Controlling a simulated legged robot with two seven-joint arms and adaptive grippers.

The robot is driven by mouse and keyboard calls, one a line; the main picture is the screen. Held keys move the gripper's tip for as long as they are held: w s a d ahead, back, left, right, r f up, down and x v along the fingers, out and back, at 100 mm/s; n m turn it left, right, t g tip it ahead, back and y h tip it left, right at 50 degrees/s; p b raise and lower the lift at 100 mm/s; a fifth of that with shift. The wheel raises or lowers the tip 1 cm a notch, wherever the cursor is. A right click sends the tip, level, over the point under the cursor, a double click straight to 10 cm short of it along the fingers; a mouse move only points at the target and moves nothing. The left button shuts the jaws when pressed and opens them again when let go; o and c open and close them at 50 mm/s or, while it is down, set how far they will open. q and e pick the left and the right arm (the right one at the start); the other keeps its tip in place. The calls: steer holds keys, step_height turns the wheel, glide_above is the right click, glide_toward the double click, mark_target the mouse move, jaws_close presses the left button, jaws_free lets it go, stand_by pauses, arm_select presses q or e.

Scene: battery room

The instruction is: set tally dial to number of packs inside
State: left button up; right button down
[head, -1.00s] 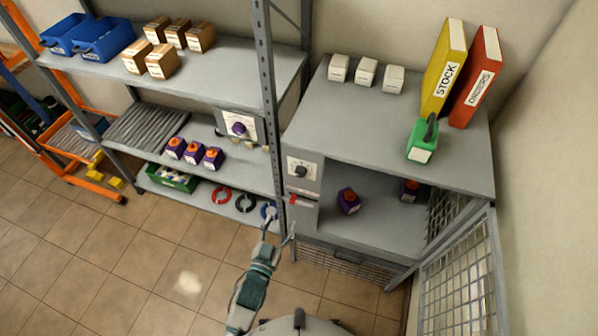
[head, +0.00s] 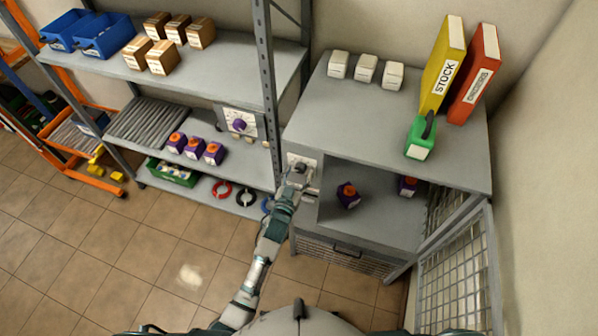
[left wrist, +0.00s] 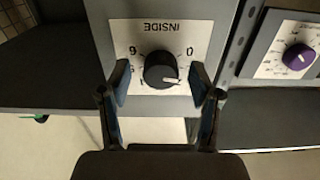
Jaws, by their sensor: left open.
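The tally dial is a black knob (left wrist: 161,70) on a white plate marked INSIDE, upside down in the left wrist view. Its white pointer aims right, near the plate's lower right side. In the head view the plate (head: 304,160) is on the cabinet's left front post, and my gripper mostly hides the knob. My left gripper (left wrist: 160,95) is open, its fingers on either side of the knob; I cannot tell whether they touch it. Inside the open cabinet stand two purple packs with orange tops, one in front (head: 348,195) and one farther right (head: 408,186). My right gripper is not in view.
A purple dial (head: 239,124) is on the neighbouring shelf, also in the left wrist view (left wrist: 299,57). Three purple packs (head: 195,147) stand on that shelf. The mesh door (head: 460,270) hangs open at right. A green container (head: 420,138) and binders stand on the cabinet top.

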arm_select(q)
steer(key=shift+w, duration=0.2)
steer(key=c, duration=1.1)
steer(key=shift+c, duration=0.2)
steer(key=m+p, duration=0.1)
steer(key=m, duration=0.2)
steer(key=shift+m, duration=0.4)
steer(key=shift+m+p, duration=0.35)
steer(key=shift+m, duration=1.55)
steer(key=shift+f, duration=0.1)
